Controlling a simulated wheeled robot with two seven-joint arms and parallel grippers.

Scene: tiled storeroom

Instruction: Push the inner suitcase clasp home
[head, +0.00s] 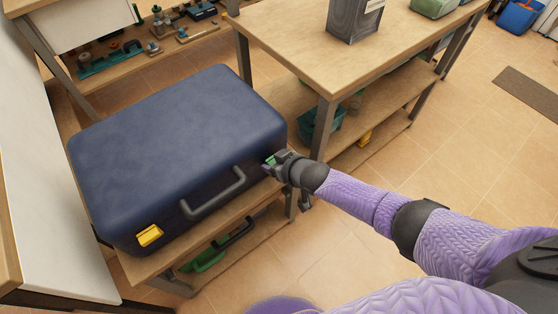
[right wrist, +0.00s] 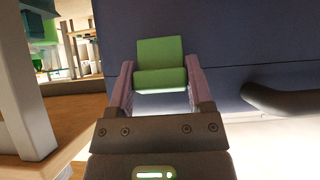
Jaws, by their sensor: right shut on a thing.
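A closed dark blue suitcase (head: 175,130) lies flat on a wooden-topped stand in the head view. Its front side has a grey handle (head: 213,197), a yellow clasp (head: 149,236) near the left end and a green clasp (head: 270,160) near the right end. My right gripper (head: 275,165) is at the green clasp, which it partly hides. In the right wrist view the green clasp (right wrist: 160,60) sits between the two fingers (right wrist: 160,78), against the blue suitcase side. The gripper is shut on it. My left gripper is not in view.
A wooden table (head: 310,60) with a grey container (head: 354,18) stands behind and right of the suitcase. A white panel (head: 45,180) borders the left. A lower shelf under the suitcase holds green items (head: 207,258). The tiled floor at right is largely clear.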

